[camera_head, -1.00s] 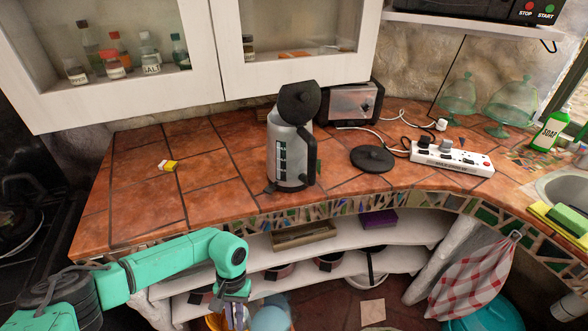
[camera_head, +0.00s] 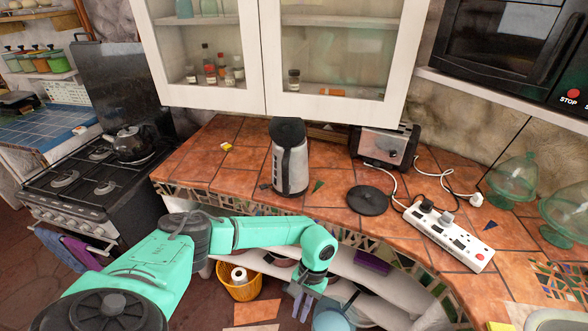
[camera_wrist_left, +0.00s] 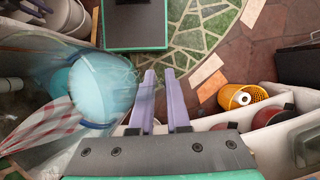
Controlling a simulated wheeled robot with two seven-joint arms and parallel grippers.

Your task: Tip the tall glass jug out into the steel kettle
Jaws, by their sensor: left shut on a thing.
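The steel kettle (camera_head: 290,170) stands upright on the tiled counter, with a black handle; its black lid (camera_head: 287,132) looks raised. My left gripper (camera_head: 302,305) is low in front of the counter, below and slightly right of the kettle. In the left wrist view its purple fingers (camera_wrist_left: 160,100) are shut on the clear glass jug (camera_wrist_left: 40,75), which extends to the left and holds something light blue (camera_wrist_left: 100,88). The glass is hard to make out, and where the fingers grip it is unclear. My right gripper is not in view.
A round black base (camera_head: 368,200) lies right of the kettle, with a white power strip (camera_head: 450,238) farther right. A toaster (camera_head: 385,147) stands behind. Wall cabinets (camera_head: 262,100) hang above. A stove (camera_head: 90,190) with a dark kettle (camera_head: 130,145) is left. The counter left of the steel kettle is mostly clear.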

